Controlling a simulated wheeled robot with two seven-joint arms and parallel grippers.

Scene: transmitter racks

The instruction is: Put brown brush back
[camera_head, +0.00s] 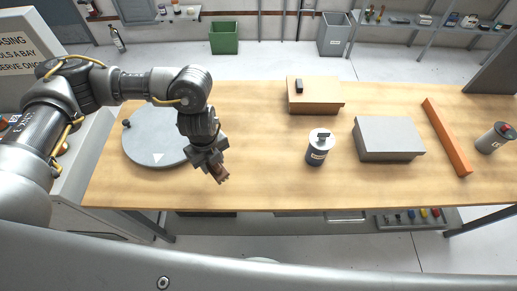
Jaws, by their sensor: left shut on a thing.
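My left gripper (217,172) is above the wooden workbench (265,185), at the right side of the round grey disc. It is shut on a small brown thing, the brown brush (223,174), which points down toward the bench top. Most of the brush is hidden by the fingers, and I cannot tell whether its tip touches the bench. My right gripper is not in view.
The round grey disc (150,150) has a white triangle near its front. A brown box (315,103) with a small black item, a dark labelled canister (316,155), a grey box (390,143), an orange bar (447,137) and a grey canister (492,140) stand rightward. The front middle is clear.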

